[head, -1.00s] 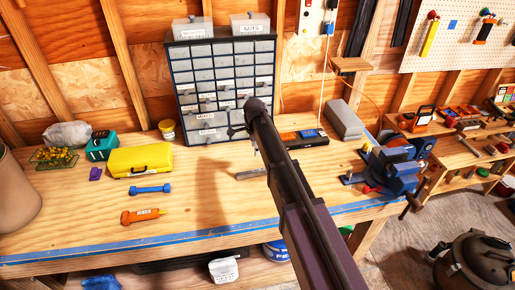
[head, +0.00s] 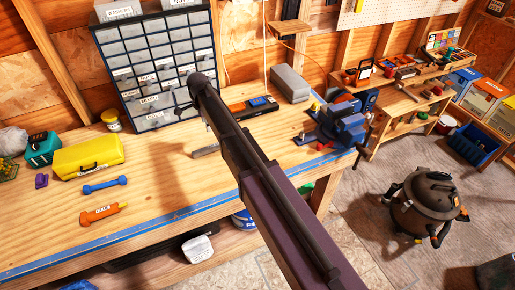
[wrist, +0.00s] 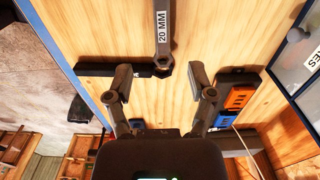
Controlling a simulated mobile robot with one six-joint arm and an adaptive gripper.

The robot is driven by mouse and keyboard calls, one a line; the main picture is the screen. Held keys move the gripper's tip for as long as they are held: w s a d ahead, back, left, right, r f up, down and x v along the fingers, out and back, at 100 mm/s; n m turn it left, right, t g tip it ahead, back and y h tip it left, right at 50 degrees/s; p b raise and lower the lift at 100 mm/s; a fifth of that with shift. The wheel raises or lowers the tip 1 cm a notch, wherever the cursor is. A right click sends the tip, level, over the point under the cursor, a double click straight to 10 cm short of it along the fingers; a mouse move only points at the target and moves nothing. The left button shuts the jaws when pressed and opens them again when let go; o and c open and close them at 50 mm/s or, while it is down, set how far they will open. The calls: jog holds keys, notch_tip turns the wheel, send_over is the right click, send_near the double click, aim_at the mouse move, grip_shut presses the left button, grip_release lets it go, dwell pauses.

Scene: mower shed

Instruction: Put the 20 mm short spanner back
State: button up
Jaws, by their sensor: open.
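A dark spanner with a white "20 MM" label (wrist: 163,32) shows in the wrist view, running down from the top edge. Its lower end lies just ahead of the gap between my fingertips. My gripper (wrist: 159,80) is open, with one finger to each side of that end and clear space between. I cannot tell whether the spanner touches the bench. A dark flat bar (wrist: 112,69) lies crosswise on the bench by the spanner's end; a grey bar (head: 206,151) also shows in the head view. My arm hides much of the gripper there.
The drawer cabinet (head: 152,58) stands behind my gripper. A black and orange case (head: 252,107), grey box (head: 290,83) and blue vise (head: 341,124) are to the right. A yellow case (head: 88,157) and blue dumbbell-shaped object (head: 105,185) lie left. Bench front is mostly clear.

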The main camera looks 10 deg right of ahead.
jog(key=s+d+n, duration=1.4)
jog(key=s+d, duration=1)
jog(key=s, duration=0.1)
jog(key=shift+s+d+n, duration=0.35)
jog(key=shift+d+n, duration=0.05)
notch_tip(320, 180, down, 9)
jog(key=b, duration=0.8)
jog(key=shift+r+b, duration=0.2)
jog(key=shift+b, duration=0.15)
jog(key=shift+c, duration=1)
jog(key=shift+a, duration=0.15)
